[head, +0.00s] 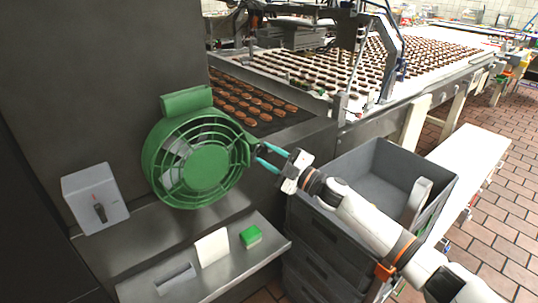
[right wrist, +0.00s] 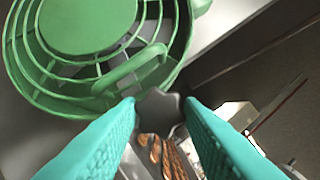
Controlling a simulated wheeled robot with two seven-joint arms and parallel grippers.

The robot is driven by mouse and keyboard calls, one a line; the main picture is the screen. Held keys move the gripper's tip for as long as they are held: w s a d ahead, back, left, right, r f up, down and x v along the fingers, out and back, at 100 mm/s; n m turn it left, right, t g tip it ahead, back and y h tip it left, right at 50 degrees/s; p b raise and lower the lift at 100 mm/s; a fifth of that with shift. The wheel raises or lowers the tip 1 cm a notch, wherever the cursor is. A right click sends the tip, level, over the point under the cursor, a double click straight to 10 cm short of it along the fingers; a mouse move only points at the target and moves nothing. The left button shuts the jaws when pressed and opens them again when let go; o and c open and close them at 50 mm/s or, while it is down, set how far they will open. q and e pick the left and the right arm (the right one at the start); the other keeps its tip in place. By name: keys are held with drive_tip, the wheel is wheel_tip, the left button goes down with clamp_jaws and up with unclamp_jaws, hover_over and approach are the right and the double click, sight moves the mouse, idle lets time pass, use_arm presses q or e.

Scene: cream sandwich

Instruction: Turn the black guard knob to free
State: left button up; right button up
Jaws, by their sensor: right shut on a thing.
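A round green fan guard (head: 205,165) with a ribbed cage and a smooth centre disc is mounted on the grey machine wall. It fills the upper left of the right wrist view (right wrist: 88,25), with a green loop handle (right wrist: 135,70) at its edge. The black guard knob (right wrist: 160,112) is a dark lobed shape beside that handle. My right gripper (head: 260,156) reaches in from the right, its teal fingers shut on the knob at the guard's right edge. In the head view the knob is too small to make out clearly. My left gripper is out of view.
A grey switch box (head: 82,187) with a black lever is at the left. A metal shelf (head: 215,277) below holds a white card (head: 212,247) and a green-and-white block (head: 251,237). Grey crates (head: 318,240) stand under my right arm. A conveyor with rows of biscuits (head: 345,65) lies behind.

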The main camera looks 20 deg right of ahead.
drive_tip(key=shift+r+n+g+p, duration=0.15)
drive_tip(key=shift+n+g+p, duration=0.8)
drive_tip(key=shift+n, duration=1.45)
drive_tip(key=o, duration=0.7)
drive_tip(key=b+v, duration=0.2)
drive_tip(key=v, duration=0.5)
drive_tip(key=shift+s+d, duration=0.2)
